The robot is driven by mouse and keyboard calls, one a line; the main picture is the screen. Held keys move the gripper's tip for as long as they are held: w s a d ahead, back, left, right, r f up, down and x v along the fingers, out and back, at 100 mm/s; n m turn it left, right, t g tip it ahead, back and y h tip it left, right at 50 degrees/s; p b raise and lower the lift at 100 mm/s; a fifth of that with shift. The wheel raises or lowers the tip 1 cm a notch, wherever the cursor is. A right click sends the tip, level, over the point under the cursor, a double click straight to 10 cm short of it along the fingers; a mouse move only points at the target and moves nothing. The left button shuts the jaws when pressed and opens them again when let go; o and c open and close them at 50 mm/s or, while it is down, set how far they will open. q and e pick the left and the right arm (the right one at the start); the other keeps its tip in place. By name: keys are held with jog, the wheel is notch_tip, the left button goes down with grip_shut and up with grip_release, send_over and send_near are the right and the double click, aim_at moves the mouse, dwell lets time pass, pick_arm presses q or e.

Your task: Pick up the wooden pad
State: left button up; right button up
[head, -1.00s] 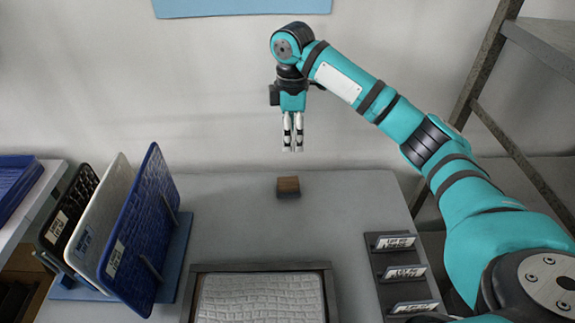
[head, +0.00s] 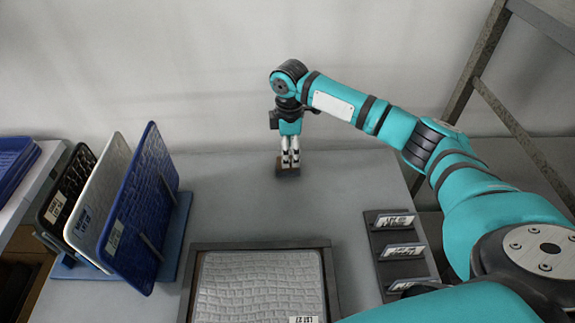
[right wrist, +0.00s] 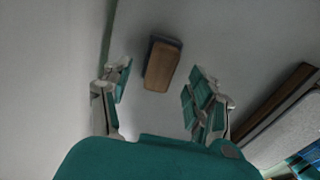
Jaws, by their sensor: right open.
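The wooden pad (head: 288,173) is a small brown block with a dark base, standing on the grey table toward its back edge. In the head view my right gripper (head: 290,164) points down right at the pad and hides part of it. In the right wrist view the pad (right wrist: 163,65) lies between the two spread fingers of my right gripper (right wrist: 160,88), a little beyond their tips and nearer the left finger. The gripper is open and empty. I cannot tell the exact height left between the fingertips and the pad. My left gripper is not in view.
A rack (head: 176,245) with blue, white and black textured panels stands at the left. A dark-framed tray (head: 334,290) with a light panel lies at the front middle. A dark holder (head: 370,232) with labelled plates is at the right. The table around the pad is clear.

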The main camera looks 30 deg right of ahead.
jog(key=f, duration=0.4)
jog(key=shift+a, duration=0.2)
grip_shut()
jog(key=shift+r, duration=0.1)
jog(key=shift+r, duration=0.4)
jog(key=r, duration=0.2)
jog(key=shift+s+a+r, duration=0.3)
jog(key=shift+r, duration=0.05)
jog(key=s+a, duration=0.3)
jog(key=s, duration=0.1)
jog(key=s+a+r, duration=0.1)
jog(key=s+a, duration=0.6)
jog(key=shift+s+r, duration=0.2)
jog(key=shift+s, duration=0.1)
